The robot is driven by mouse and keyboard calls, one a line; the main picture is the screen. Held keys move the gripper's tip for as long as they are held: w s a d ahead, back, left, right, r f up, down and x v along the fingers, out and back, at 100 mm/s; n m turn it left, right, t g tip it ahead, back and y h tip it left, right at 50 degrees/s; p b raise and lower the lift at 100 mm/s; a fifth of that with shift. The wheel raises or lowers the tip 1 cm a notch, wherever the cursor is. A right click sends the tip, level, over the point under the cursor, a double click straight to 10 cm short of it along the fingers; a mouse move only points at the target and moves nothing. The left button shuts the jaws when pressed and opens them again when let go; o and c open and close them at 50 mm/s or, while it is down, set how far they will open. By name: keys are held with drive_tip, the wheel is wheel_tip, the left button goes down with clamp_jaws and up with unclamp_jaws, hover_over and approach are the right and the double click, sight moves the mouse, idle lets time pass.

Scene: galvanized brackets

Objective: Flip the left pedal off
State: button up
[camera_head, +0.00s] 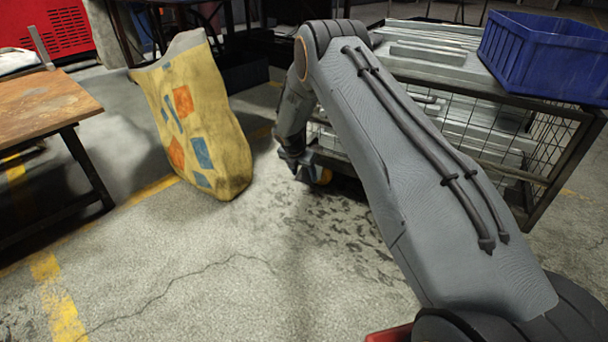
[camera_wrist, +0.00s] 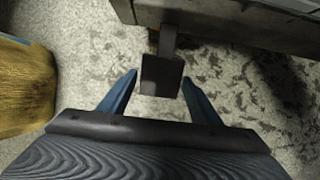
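The pedal (camera_wrist: 162,76) is a dark, flat plate on a short stem below the edge of the wire-sided cart (camera_wrist: 235,24) in the wrist view. My gripper (camera_wrist: 158,79) has two blue fingers spread apart, one on each side of the pedal's outer end. The gripper is open; I cannot tell whether a finger touches the pedal. In the head view my gripper (camera_head: 302,168) is low beside the near left corner of the cart (camera_head: 568,160). An orange caster wheel (camera_head: 323,177) shows beside it. I cannot make out the pedal there.
A yellow patterned sack (camera_head: 197,115) stands on the floor left of my gripper and also shows in the wrist view (camera_wrist: 24,88). A wooden table (camera_head: 45,103) is at left. Floor in front is clear.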

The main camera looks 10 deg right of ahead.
drive_tip(key=c, duration=1.1)
drive_tip(key=shift+r+g, duration=0.3)
drive_tip(key=shift+r+g+y+b, duration=0.4)
drive_tip(key=shift+r+g+y, duration=0.35)
drive_tip(key=shift+y, duration=0.25)
drive_tip(key=o, duration=1.5)
drive_tip(key=shift+s+a+r+p, duration=0.15)
drive_tip(key=shift+r+p, duration=0.45)
drive_tip(key=shift+r, duration=0.65)
drive_tip(key=shift+s+a+r+p, duration=0.1)
drive_tip(key=shift+r+p, duration=0.55)
drive_tip(key=shift+r, duration=0.65)
drive_tip(key=shift+s+a+r+p, duration=0.15)
drive_tip(key=shift+r+p, duration=0.45)
drive_tip(key=shift+r, duration=0.65)
